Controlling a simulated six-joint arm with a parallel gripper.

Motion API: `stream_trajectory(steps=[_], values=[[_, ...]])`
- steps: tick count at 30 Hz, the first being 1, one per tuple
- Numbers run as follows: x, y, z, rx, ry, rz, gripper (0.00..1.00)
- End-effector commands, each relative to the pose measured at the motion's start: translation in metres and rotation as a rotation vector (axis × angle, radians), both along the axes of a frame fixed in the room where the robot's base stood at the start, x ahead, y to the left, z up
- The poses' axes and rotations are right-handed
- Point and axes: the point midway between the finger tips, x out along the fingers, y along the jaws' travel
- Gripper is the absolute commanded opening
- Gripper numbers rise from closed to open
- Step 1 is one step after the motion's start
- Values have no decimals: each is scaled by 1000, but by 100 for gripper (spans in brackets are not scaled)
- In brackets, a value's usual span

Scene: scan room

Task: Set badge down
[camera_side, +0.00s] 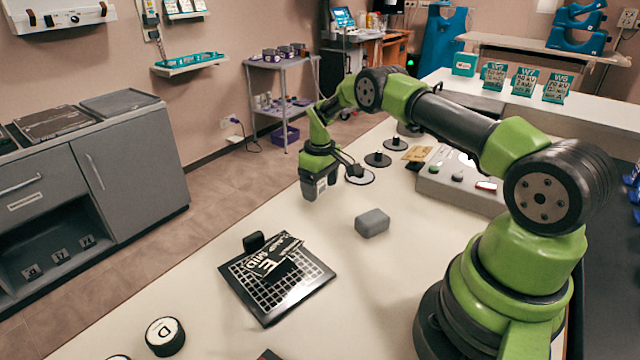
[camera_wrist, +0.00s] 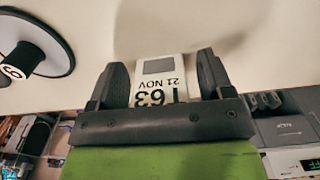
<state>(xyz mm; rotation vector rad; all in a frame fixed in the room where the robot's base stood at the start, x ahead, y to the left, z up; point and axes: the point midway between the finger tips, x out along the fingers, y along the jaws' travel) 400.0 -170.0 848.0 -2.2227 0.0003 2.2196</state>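The badge is a white card with a grey picture box and printed text reading "21 NOV" and "T63"; in the wrist view the badge (camera_wrist: 160,80) sits between the two dark fingers of my gripper (camera_wrist: 163,82), with a finger against each side edge. In the side view my gripper (camera_side: 322,185) points down near the far left edge of the pale table (camera_side: 215,235), with a greyish piece, likely the badge, at its tips. It looks raised above the table, though the height is hard to tell.
A black grid plate (camera_side: 315,276) carries a black lettered sign (camera_side: 272,262). A grey block (camera_side: 372,222) lies between it and my arm. A round "D" piece (camera_side: 165,336) is in front. Black discs (camera_side: 378,160) and a grey control box (camera_side: 455,190) stand behind. Mid-table is partly clear.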

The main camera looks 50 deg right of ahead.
Motion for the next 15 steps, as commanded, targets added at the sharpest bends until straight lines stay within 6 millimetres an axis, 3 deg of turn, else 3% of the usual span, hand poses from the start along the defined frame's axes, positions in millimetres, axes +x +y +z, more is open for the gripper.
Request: stream_trajectory(steps=[8,15], values=[[0,0,8,-1,-1,0,74],[1,-1,57,-3,-4,0,74]])
